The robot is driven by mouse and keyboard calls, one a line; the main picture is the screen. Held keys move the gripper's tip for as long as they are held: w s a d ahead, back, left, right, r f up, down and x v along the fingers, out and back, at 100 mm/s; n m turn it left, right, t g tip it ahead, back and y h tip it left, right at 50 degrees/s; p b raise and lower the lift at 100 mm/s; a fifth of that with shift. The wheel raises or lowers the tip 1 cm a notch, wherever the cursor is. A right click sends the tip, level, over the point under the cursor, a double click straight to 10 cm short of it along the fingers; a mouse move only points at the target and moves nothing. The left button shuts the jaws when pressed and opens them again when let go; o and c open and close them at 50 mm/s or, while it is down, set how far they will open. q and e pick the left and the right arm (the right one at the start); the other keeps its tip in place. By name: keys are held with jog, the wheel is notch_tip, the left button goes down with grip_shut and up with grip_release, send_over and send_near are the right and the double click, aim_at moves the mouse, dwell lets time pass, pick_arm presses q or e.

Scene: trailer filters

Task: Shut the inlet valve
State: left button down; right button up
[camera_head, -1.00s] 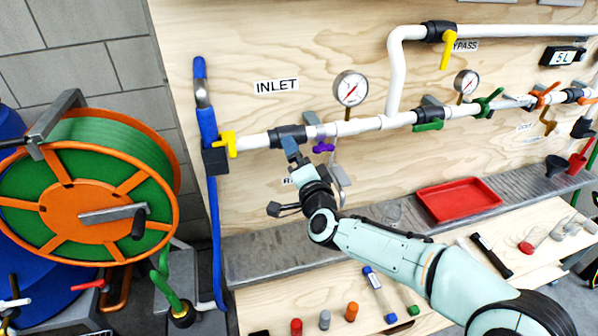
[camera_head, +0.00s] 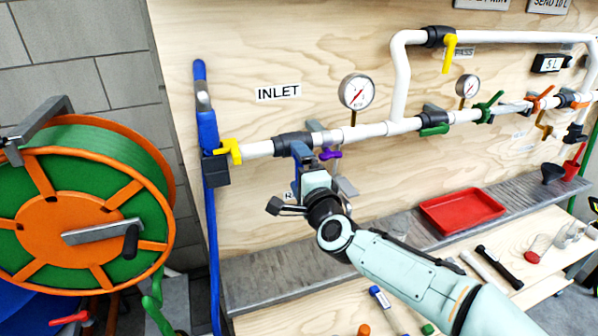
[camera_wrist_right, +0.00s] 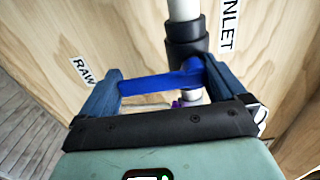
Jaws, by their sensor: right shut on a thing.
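The inlet valve (camera_head: 293,145) is a black body in the white pipe, below the INLET label. Its blue handle (camera_wrist_right: 160,84) lies across between the two fingers in the right wrist view. In the head view the handle is mostly hidden by my gripper. My right gripper (camera_head: 303,158) is just below the valve, and its dark blue fingers are shut on the handle. The gripper also shows in the right wrist view (camera_wrist_right: 163,88). My left gripper is in neither view.
A small purple handle (camera_head: 330,154) sits close to the right of my gripper. A yellow handle (camera_head: 230,151) is left on the pipe, and a gauge (camera_head: 357,91) is above it. A hose reel (camera_head: 85,215) stands left. A red tray (camera_head: 462,205) lies on the ledge.

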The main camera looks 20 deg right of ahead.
jog(key=shift+a, duration=0.15)
jog(key=o, duration=1.1)
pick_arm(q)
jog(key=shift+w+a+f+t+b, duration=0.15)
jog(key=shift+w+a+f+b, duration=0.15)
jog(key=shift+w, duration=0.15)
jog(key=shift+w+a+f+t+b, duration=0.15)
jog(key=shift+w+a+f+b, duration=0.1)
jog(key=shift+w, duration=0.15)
pick_arm(e)
jog(key=s, duration=1.3)
jog(key=shift+s+d, duration=0.2)
